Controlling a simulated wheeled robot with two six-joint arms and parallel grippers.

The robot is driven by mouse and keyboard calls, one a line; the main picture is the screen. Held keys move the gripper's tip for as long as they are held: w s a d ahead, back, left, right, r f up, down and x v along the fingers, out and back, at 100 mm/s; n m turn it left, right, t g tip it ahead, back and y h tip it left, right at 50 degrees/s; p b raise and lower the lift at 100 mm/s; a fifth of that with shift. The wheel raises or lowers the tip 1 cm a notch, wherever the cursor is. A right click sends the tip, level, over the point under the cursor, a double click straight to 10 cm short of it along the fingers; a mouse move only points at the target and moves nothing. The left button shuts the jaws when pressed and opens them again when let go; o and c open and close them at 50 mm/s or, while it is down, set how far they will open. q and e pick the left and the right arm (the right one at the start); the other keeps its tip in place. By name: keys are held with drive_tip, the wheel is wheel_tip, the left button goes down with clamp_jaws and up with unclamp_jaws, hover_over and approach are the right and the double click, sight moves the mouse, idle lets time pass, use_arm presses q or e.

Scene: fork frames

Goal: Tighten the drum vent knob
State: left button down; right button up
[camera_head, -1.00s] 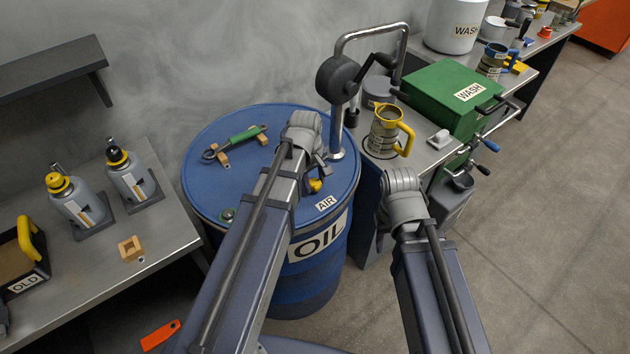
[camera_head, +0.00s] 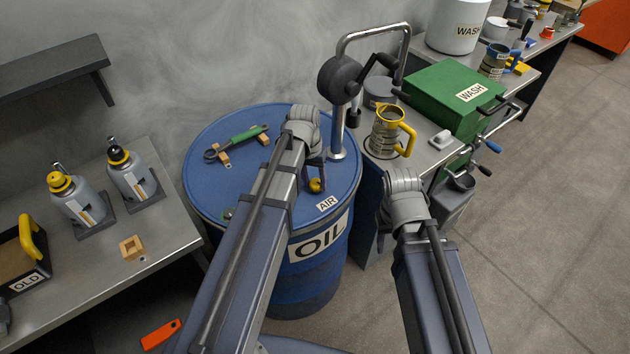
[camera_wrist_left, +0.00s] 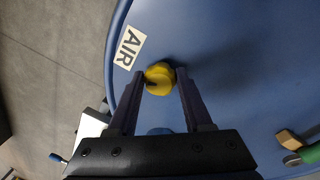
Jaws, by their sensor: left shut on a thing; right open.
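The yellow vent knob (camera_head: 316,185) is on the blue drum's lid (camera_head: 245,185), beside the AIR label (camera_head: 327,203). My left gripper (camera_wrist_left: 161,80) points down at the lid and is shut on the knob. In the left wrist view, the knob (camera_wrist_left: 159,75) sits between the two fingertips, with a dark mark on its side. The knob's thread and seat are hidden. My right wrist (camera_head: 404,195) is to the right of the drum; my right gripper (camera_head: 382,240) is mostly hidden beneath it and holds nothing that I can see.
A green-handled wrench (camera_head: 238,143) rests on wooden blocks on the lid. A hand pump (camera_head: 340,80) rises behind my left gripper. The left bench (camera_head: 165,228) holds two bottles.

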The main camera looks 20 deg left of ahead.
sight(312, 180)
use_arm(q)
drive_tip(key=shift+w+m+g, duration=0.15)
drive_tip(key=shift+m+g, duration=0.15)
drive_tip(key=shift+m, duration=1.8)
drive_tip(key=shift+c, duration=1.5)
unclamp_jaws()
drive_tip(key=shift+r, duration=0.1)
drive_tip(key=r+p, duration=0.5)
drive_tip(key=a+r+p, duration=0.1)
drive_tip(key=r+p, duration=0.1)
drive_tip(key=p, duration=0.1)
drive_tip(key=shift+w+r, duration=0.1)
drive_tip(key=shift+r, duration=0.25)
